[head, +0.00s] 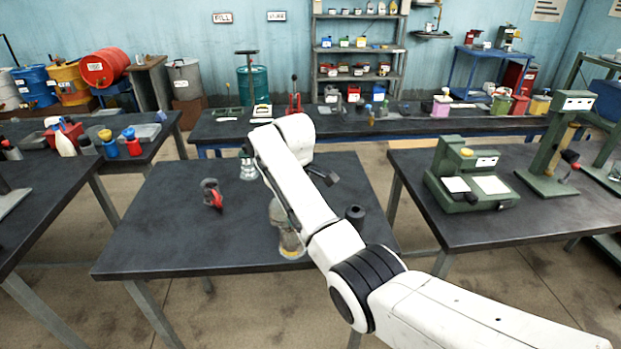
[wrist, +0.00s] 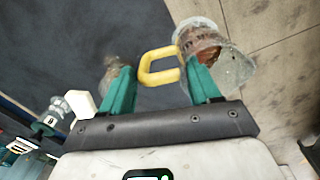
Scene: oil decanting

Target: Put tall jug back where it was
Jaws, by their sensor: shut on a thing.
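The tall jug (wrist: 225,62) is clear glass with brownish-red contents and a yellow handle. In the wrist view, its yellow handle lies between the teal fingers of my gripper (wrist: 160,78), which is shut on the jug; the body is beside and partly behind the right finger. In the head view, the jug (head: 287,238) shows near the front edge of the black table (head: 170,240), partly covered by my arm. I cannot tell whether the jug's base touches the table.
A red-and-grey tool (head: 212,194), a small glass-and-metal vessel (head: 247,165) and a dark cup (head: 355,215) stand on this table. The table's left side is clear. A green scale (head: 470,185) is on the right table. Another glass thing (wrist: 113,66) is partly behind the left finger.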

